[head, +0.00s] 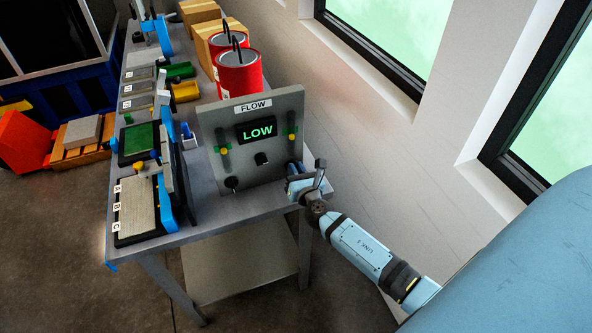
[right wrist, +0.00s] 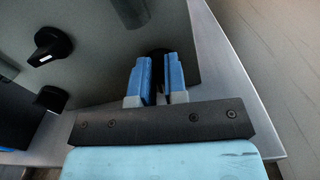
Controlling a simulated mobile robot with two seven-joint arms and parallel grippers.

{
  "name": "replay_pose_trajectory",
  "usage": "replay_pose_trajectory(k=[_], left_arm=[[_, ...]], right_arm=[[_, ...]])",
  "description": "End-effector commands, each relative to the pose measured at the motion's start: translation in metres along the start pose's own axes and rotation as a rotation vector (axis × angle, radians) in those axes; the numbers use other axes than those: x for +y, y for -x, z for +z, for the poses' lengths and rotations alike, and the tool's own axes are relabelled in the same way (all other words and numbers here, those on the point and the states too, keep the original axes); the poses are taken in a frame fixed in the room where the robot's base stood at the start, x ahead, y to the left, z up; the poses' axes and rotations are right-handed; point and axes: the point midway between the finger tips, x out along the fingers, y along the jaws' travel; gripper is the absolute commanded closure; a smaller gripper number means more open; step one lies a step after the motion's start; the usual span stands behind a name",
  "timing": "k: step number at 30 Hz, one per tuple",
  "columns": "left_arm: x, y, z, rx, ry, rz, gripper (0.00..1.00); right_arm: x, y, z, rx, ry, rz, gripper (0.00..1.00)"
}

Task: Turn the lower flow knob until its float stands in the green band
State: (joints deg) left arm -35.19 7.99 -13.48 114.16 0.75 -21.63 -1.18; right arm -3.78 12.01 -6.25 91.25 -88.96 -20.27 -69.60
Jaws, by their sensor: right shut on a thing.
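The grey FLOW panel (head: 273,105) stands at the near end of the table, its display (head: 257,130) reading LOW. It has a left gauge (head: 222,125) and a right gauge (head: 291,115), each with a small yellow float and green marks; their exact alignment is too small to tell. A black middle knob (head: 261,158) and a lower left knob (head: 232,183) show uncovered. My right gripper (head: 293,172) is at the panel's lower right. In the right wrist view, its blue fingers (right wrist: 157,80) are shut around a dark knob (right wrist: 158,53), mostly hidden. My left gripper is out of view.
Red cans (head: 238,73) and boxes stand behind the panel. Trays and boards, including a green one (head: 138,142), fill the table's left side. A wall with windows (head: 395,35) runs close on the right. The lower shelf (head: 240,262) is bare.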

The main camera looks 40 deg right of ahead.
Motion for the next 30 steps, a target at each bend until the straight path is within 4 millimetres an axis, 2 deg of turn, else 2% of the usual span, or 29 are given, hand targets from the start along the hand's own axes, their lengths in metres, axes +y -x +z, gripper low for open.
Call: replay_pose_trajectory(k=[8,21,30], left_arm=[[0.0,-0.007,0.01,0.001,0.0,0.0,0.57],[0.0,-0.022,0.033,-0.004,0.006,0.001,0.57],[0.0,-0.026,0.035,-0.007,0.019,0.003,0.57]], right_arm=[[-0.002,0.0,-0.003,0.0,-0.112,0.0,1.0],[-0.006,0.0,-0.005,0.0,-0.46,0.0,1.0],[-0.007,0.0,-0.004,0.001,-0.635,0.0,1.0]])
